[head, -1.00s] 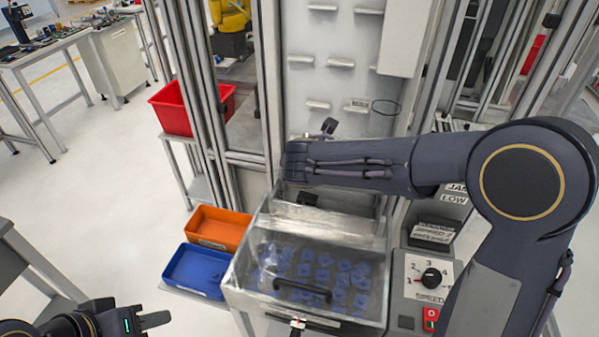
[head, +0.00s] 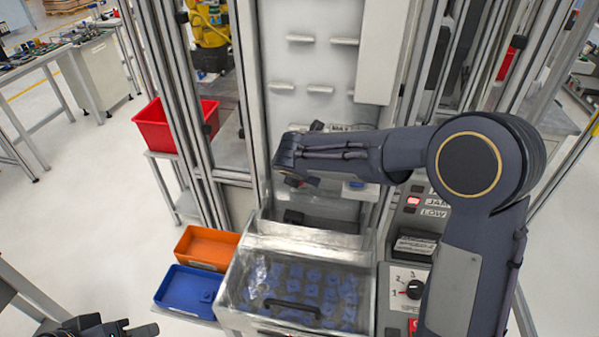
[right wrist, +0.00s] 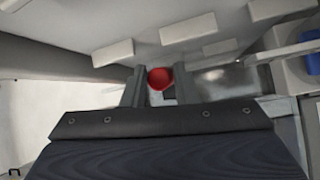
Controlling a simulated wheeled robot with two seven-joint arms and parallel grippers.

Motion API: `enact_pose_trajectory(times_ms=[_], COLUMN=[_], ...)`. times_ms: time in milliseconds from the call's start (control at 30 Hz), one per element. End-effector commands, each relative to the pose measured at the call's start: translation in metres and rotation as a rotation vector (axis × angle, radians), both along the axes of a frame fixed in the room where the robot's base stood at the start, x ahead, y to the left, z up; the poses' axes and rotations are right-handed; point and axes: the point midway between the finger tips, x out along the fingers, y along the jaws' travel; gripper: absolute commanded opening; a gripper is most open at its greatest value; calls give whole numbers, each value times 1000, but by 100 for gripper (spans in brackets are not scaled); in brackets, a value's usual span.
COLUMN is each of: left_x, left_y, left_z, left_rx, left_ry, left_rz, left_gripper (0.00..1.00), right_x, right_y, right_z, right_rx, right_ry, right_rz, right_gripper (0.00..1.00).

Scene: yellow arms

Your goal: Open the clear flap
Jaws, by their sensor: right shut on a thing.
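The clear flap (head: 262,272) lies shut over a metal box with several blue parts under it. Its black bar handle (head: 292,308) is on the front part, with no gripper at it. My right gripper (head: 292,180) is above and behind the box, in front of the white panel. In the right wrist view its two fingers (right wrist: 158,90) are shut on a small red thing (right wrist: 160,77). My left gripper (head: 142,330) is low at the bottom left, partly cut off by the picture edge. Its jaw opening is not clear.
An orange tray (head: 207,232) and a blue tray (head: 172,285) stand left of the box. A red bin (head: 150,128) is farther back. A control panel with a dial (head: 414,289) is right of the box. White pegs (head: 299,39) stick out of the back panel. Metal posts flank it.

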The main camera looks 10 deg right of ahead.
Motion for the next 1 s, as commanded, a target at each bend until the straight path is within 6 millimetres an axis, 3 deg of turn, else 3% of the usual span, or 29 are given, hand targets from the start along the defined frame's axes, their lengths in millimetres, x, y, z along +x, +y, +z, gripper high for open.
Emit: enact_pose_trajectory(times_ms=[67,100,233,567,1000], left_x=[0,0,0,0,0], left_y=[0,0,0,0,0], left_z=[0,0,0,-1,-12], left_rx=[0,0,0,0,0], left_ry=[0,0,0,0,0], left_rz=[0,0,0,0,0], left_gripper=[36,36,36,36,36], right_x=[0,0,0,-3,-42], right_y=[3,3,2,2,12], right_z=[-1,-1,-2,2,52], right_rx=[4,4,3,3,4], right_ry=[0,0,1,0,-2], right_rz=[6,6,5,2,3], right_gripper=[0,27,44,45,45])
